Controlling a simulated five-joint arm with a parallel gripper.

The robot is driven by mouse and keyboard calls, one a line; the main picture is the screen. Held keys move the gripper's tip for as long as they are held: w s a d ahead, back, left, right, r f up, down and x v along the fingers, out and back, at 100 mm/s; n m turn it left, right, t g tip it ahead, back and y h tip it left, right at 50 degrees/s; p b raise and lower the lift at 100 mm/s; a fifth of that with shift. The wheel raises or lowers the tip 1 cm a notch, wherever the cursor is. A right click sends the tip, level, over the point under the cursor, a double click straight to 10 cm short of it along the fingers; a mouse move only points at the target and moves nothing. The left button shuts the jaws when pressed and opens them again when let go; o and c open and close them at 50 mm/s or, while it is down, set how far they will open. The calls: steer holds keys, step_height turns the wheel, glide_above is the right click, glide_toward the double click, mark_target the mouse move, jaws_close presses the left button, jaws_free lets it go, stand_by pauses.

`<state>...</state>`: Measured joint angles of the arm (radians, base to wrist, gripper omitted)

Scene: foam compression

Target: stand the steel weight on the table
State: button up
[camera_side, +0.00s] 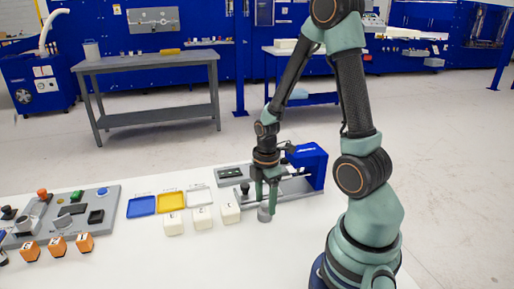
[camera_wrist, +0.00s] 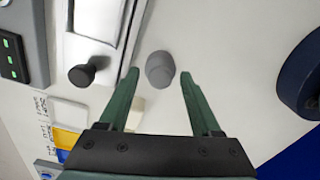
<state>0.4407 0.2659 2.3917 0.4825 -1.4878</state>
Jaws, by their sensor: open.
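The steel weight (camera_side: 264,214) is a small grey cylinder standing on the white table (camera_side: 190,262), right of the white blocks. In the wrist view the weight (camera_wrist: 160,68) sits between and just beyond my fingertips, with a gap on both sides. My gripper (camera_side: 266,200) points down directly above and around the weight, its green fingers spread. In the wrist view my gripper (camera_wrist: 158,76) is open and empty. The side view does not show clearly how far down the fingers reach beside the weight.
A press fixture with a blue housing (camera_side: 308,165) stands just behind my gripper, its dark knob (camera_wrist: 82,74) close by. White blocks (camera_side: 202,217), a blue tray (camera_side: 142,206) and a yellow tray (camera_side: 171,201) lie left. Orange blocks (camera_side: 57,247) stand farther left. The front table is clear.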

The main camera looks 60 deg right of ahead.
mark_target(265, 203)
step_height(265, 203, up, 9)
steer(key=w+a+r+m+t, duration=0.2)
steer(key=a+r+m+t, duration=0.3)
steer(key=a+r+m, duration=0.7)
steer(key=shift+a+r+t, duration=0.2)
steer(key=shift+a+t, duration=0.05)
steer(key=shift+t, duration=0.05)
stand_by(0.6)
